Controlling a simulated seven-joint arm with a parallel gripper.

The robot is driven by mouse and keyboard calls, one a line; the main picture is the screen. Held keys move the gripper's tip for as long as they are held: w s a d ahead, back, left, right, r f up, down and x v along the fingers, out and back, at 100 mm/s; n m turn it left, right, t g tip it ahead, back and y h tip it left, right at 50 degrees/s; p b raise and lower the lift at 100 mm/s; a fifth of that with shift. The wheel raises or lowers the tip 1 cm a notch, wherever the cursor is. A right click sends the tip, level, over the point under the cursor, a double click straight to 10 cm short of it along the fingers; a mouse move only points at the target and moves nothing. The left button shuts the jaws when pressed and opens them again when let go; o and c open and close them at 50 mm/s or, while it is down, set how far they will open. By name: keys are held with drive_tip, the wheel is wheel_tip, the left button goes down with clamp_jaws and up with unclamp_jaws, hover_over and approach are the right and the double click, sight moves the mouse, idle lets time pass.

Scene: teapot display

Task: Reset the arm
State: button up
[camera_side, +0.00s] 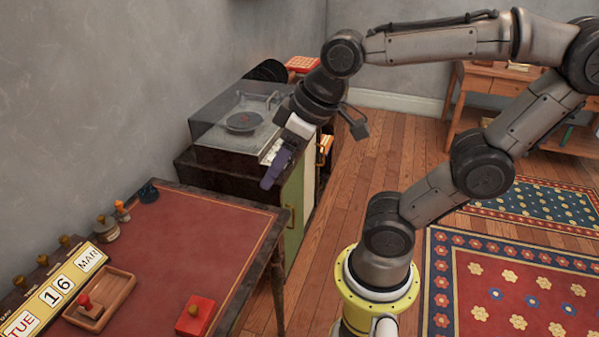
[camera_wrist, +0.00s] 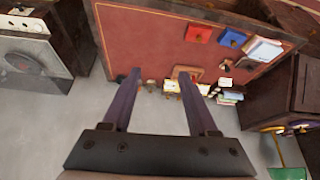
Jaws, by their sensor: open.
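My gripper (camera_side: 275,168) is in the air in the side view, between the far end of the red-topped desk (camera_side: 190,240) and the cabinet with the record player. In the wrist view my gripper (camera_wrist: 160,78) shows two purple fingers spread wide apart, with nothing between them. The desk top (camera_wrist: 190,40) and several small items lie beyond the fingertips there. My arm is bent, with its forearm raised to the right of the gripper in the side view.
A record player (camera_side: 235,122) under a clear cover stands on a dark cabinet behind the gripper. The desk bears a date display (camera_side: 62,285), a wooden tray (camera_side: 103,300), a red box (camera_side: 195,316) and several stamps. Patterned rugs (camera_side: 510,285) and open floor lie to the right.

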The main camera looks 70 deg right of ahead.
drive_tip(key=shift+m, duration=0.5)
drive_tip(key=s, duration=0.1)
drive_tip(key=s+f, duration=0.1)
drive_tip(key=s+d, duration=0.1)
drive_tip(key=s, duration=0.1)
drive_tip(key=shift+f, duration=0.35)
